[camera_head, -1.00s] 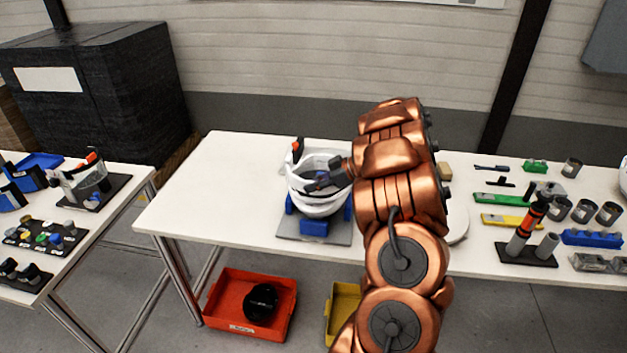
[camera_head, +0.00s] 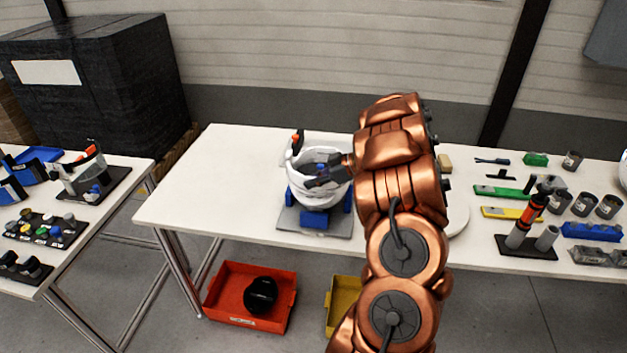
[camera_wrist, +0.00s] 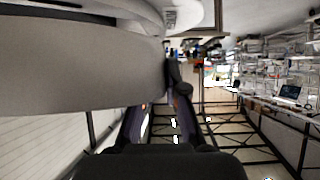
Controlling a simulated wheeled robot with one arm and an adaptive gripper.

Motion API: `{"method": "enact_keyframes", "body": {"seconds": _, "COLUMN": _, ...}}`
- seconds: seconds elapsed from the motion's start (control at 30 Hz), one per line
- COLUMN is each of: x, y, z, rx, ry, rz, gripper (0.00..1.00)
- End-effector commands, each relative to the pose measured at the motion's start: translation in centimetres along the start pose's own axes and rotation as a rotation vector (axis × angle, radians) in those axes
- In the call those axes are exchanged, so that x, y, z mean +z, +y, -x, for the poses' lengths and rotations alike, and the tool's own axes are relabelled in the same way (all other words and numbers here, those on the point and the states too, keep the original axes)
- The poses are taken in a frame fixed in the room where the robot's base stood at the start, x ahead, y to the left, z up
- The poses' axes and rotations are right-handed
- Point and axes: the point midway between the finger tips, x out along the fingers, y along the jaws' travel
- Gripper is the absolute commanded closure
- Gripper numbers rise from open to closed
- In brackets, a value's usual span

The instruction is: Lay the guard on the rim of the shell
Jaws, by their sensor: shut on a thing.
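The white shell (camera_head: 318,197) sits in a blue-and-grey holder (camera_head: 314,220) on the middle table. My gripper (camera_head: 322,180) reaches in from the right, over the shell's opening. In the wrist view my gripper (camera_wrist: 158,115) is shut on a pale, wide curved band, which I take for the guard (camera_wrist: 80,65). In the head view the white guard and shell overlap, and I cannot tell their edges apart or whether they touch. More of the white shell shows at the top of the wrist view (camera_wrist: 180,14).
An orange-and-black upright piece (camera_head: 297,142) stands close behind the shell's left side. The table (camera_head: 220,190) is clear to the left. Tools, cups and a dark stand (camera_head: 525,246) fill the right. A red bin (camera_head: 225,300) and a yellow bin (camera_head: 342,305) are below.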

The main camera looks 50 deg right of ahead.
Motion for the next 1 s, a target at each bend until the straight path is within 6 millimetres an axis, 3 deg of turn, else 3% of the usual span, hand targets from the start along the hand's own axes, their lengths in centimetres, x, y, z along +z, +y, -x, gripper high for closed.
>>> {"method": "enact_keyframes", "body": {"seconds": 0.43, "x": 0.60, "y": 0.01, "z": -0.43, "rx": 0.000, "ry": 0.001, "rz": 0.000, "gripper": 1.00}}
{"method": "enact_keyframes", "body": {"seconds": 0.47, "x": 0.60, "y": 0.02, "z": -0.43, "rx": 0.000, "ry": 0.001, "rz": 0.000, "gripper": 0.88}}
{"method": "enact_keyframes", "body": {"seconds": 0.73, "x": 0.58, "y": 0.02, "z": -0.41, "rx": 0.000, "ry": 0.000, "rz": 0.000, "gripper": 0.60}}
{"method": "enact_keyframes", "body": {"seconds": 1.0, "x": 0.59, "y": 0.02, "z": -0.38, "rx": 0.000, "ry": 0.000, "rz": 0.000, "gripper": 0.59}}
